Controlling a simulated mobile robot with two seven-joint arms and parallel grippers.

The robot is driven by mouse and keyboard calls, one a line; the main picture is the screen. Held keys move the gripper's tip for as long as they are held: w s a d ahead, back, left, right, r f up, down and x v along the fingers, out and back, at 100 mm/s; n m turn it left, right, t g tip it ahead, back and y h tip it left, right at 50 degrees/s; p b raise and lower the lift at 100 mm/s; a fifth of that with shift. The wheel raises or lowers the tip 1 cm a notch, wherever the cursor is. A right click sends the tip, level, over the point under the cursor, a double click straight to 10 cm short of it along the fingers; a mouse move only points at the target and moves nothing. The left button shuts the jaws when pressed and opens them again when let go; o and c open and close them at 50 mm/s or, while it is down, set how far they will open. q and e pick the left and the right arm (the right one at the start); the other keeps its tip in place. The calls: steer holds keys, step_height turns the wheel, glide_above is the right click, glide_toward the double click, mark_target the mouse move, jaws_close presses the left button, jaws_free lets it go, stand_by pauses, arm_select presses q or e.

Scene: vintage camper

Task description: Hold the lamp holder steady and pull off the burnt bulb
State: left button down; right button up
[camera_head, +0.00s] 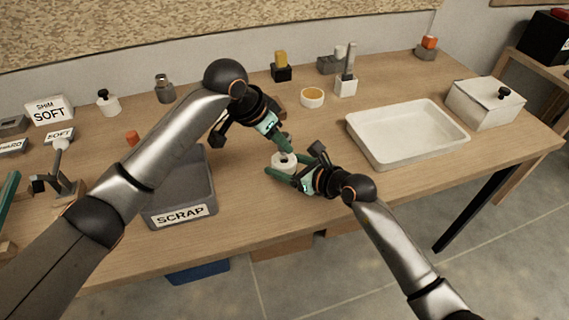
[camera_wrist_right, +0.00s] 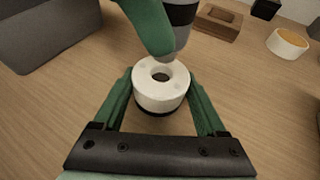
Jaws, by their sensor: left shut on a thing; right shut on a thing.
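The white round lamp holder (camera_head: 282,165) stands on the workbench near its front edge. My right gripper (camera_head: 286,174) is shut on it, with one green finger on each side, as the right wrist view shows. The holder's top hole (camera_wrist_right: 161,76) is visible and looks empty. My left gripper (camera_head: 287,146) is just above and behind the holder, shut on a grey rounded piece (camera_wrist_right: 181,38) that appears to be the burnt bulb. The bulb's lower end looks clear of the hole. Much of it is hidden by a green finger (camera_wrist_right: 150,25).
A grey bin labelled SCRAP (camera_head: 183,214) stands to the left, under my left arm. A white tray (camera_head: 408,133) and a lidded white box (camera_head: 485,103) are at right. Bare bench lies around the holder.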

mark_target(285, 134)
arm_select(q)
steer(key=shift+r, duration=2)
arm_select(e)
steer(key=o, duration=1.5)
steer(key=shift+s+d, duration=0.1)
steer(key=v, duration=1.1)
steer(key=shift+s+d+r, duration=0.1)
steer(key=shift+d+r, duration=0.05)
steer(key=shift+d, duration=0.05)
steer(key=shift+s+r, duration=0.15)
